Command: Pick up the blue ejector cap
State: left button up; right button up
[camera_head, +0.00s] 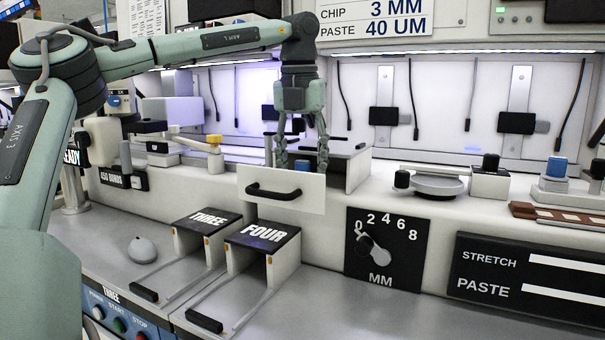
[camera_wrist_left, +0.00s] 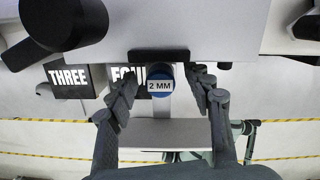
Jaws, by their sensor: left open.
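The blue ejector cap (camera_wrist_left: 160,74) shows in the left wrist view as a round blue piece with a white "2 MM" label, between my left gripper's fingers (camera_wrist_left: 163,84) and apart from them. In the head view, my left gripper (camera_head: 302,165) points straight down over the open drawer (camera_head: 303,202), with its two fingers spread. A bit of blue (camera_head: 302,165) shows between the fingertips; the rest of the cap is hidden behind the drawer front and fingers. My right gripper is in no view.
The drawer front has a black handle (camera_head: 273,192). Boxes marked THREE (camera_head: 208,222) and FOUR (camera_head: 262,234) stand in front of it. A dial (camera_head: 372,250) is to the right. Another blue-topped piece (camera_head: 556,167) stands on the far-right ledge.

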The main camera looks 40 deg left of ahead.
aim_at(302, 161)
pick_arm(q)
grip_shut()
notch_tip(302, 161, up, 10)
dwell(0.7)
